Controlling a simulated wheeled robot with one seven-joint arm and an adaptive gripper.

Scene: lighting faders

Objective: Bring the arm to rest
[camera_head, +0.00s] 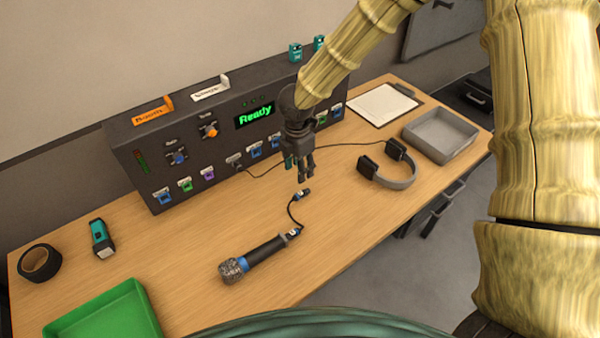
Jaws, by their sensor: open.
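My gripper (303,172) is open and empty. It hangs pointing down above the wooden table (340,215), just in front of the lighting console (225,135). My arm comes in from the upper right and hides part of the console's right half. The console's display (255,115) reads "Ready" in green. A row of coloured faders runs along its front, with blue (164,196), green (185,185) and purple (208,173) ones at the left. Some faders are hidden behind my gripper.
A microphone (255,258) with a short cable lies in front of my gripper. Headphones (388,168), a clipboard (383,103) and a grey tray (440,136) are at the right. A green tray (105,318), a tape roll (40,262) and a teal flashlight (101,238) are at the left.

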